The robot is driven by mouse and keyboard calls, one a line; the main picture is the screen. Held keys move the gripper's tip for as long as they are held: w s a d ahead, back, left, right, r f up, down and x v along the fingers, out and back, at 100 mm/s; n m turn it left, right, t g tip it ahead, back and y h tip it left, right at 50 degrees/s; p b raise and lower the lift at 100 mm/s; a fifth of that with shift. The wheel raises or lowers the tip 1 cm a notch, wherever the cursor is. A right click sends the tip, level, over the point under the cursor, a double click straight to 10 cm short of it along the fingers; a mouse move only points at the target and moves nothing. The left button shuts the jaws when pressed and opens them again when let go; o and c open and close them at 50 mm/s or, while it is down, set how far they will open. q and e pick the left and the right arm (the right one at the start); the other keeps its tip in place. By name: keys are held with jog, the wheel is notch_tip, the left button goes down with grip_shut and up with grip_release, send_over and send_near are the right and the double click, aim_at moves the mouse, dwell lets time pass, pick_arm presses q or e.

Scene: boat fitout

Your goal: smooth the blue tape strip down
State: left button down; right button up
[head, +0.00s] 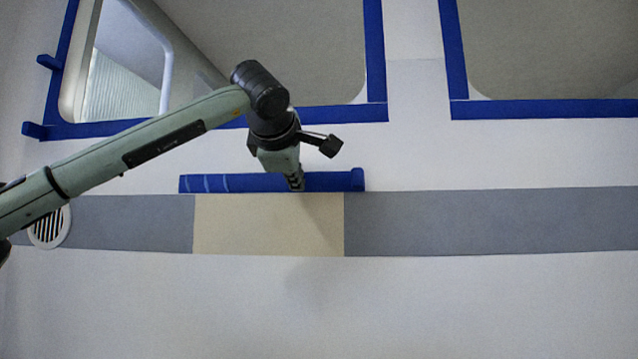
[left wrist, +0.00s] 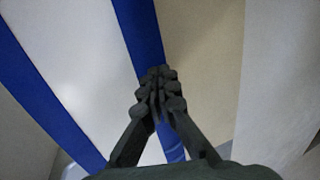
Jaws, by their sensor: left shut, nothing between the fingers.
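The blue tape strip (head: 235,183) runs level on the white wall, along the upper edge of a beige panel. Its left part shows a few pale creases, and its right end looks a little raised. My left gripper (head: 296,184) is shut and empty, with its fingertips at the strip, right of its middle. In the left wrist view the closed fingers (left wrist: 158,85) lie over the strip (left wrist: 138,25), which shows beyond and below them. I cannot tell whether the fingertips press on it. My right gripper is not in view.
The beige panel (head: 265,225) sits between grey bands (head: 480,220). Above are two windows edged in blue tape (head: 330,113), with loose tape tabs (head: 35,130) at the left. A round vent (head: 50,228) is at the left. The white wall below is clear.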

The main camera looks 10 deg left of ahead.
aim_at(225, 187)
pick_arm(q)
jog(key=shift+w+a, duration=0.1)
jog(key=shift+a, duration=1.75)
jog(key=shift+a, duration=1.85)
jog(key=shift+a, duration=1.85)
jog(key=shift+a+p, duration=0.3)
jog(key=shift+a, duration=1.55)
jog(key=shift+a, duration=0.1)
